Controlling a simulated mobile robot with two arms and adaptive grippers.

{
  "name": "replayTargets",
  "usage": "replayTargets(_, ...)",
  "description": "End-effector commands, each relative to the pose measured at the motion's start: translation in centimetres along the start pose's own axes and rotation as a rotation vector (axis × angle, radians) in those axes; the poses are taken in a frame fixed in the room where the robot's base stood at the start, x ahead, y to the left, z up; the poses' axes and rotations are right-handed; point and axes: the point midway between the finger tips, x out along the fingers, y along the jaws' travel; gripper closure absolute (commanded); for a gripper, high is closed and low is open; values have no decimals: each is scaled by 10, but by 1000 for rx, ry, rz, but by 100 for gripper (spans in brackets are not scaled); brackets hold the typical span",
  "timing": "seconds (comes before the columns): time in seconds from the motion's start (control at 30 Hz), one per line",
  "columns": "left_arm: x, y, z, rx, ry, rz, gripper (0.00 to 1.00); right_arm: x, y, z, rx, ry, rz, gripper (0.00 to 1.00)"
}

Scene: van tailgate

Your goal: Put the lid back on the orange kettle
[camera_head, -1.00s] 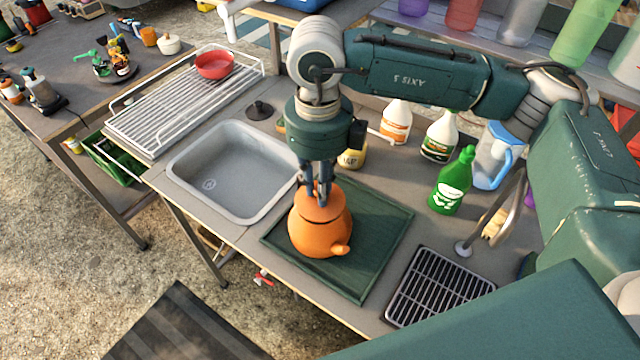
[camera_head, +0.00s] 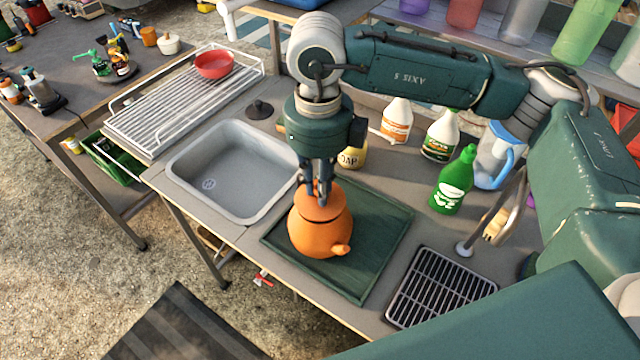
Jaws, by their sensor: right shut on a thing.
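The orange kettle (camera_head: 319,236) stands upright on a dark green tray (camera_head: 376,248), its short spout pointing to the lower right. Its orange lid (camera_head: 322,208) is at the top of the kettle, over the opening. My right gripper (camera_head: 321,196) points straight down and is shut on the lid at its top. The fingers cover the lid's knob, and I cannot tell whether the lid is fully seated. My left gripper is not in view.
A sink basin (camera_head: 232,170) lies left of the tray and a black grate (camera_head: 440,287) to its right. A green bottle (camera_head: 454,182), white spray bottles (camera_head: 397,121) and a blue-handled jug (camera_head: 497,155) stand behind. A black stopper (camera_head: 260,110) sits behind the sink.

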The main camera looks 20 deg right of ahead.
Motion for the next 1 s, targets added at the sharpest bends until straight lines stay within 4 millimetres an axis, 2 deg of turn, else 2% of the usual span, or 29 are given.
replayTargets(1.0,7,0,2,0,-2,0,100,0,0,0,0,0,0,100)
